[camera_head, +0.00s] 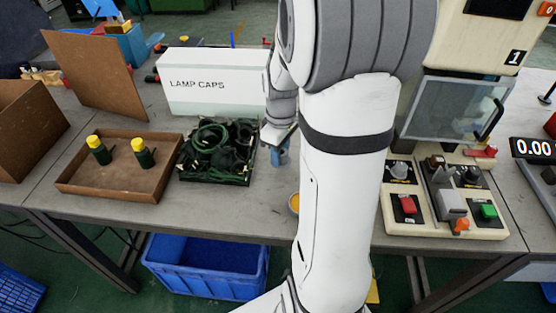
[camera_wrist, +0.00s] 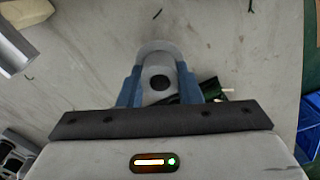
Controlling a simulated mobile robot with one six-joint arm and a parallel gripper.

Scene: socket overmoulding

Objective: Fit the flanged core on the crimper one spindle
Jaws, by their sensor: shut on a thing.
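My gripper (camera_wrist: 158,92) has two blue fingers closed on a pale grey round part with a dark central hole, which looks like the flanged core (camera_wrist: 160,53). In the head view my gripper (camera_head: 279,153) is low over the bench between the black tray and my arm; the core cannot be made out there. Crimper one (camera_head: 463,55), a cream machine marked "1" with a clear guard (camera_head: 450,108), stands on the right, well apart from my gripper. I cannot pick out its spindle; my arm hides part of the machine's left side.
A black tray (camera_head: 182,174) of green cables lies left of my gripper. A brown tray (camera_head: 78,189) holds two yellow-topped green parts. A white "LAMP CAPS" box (camera_head: 212,85) stands behind. A metal cylinder (camera_wrist: 13,52) shows at the wrist view's upper left.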

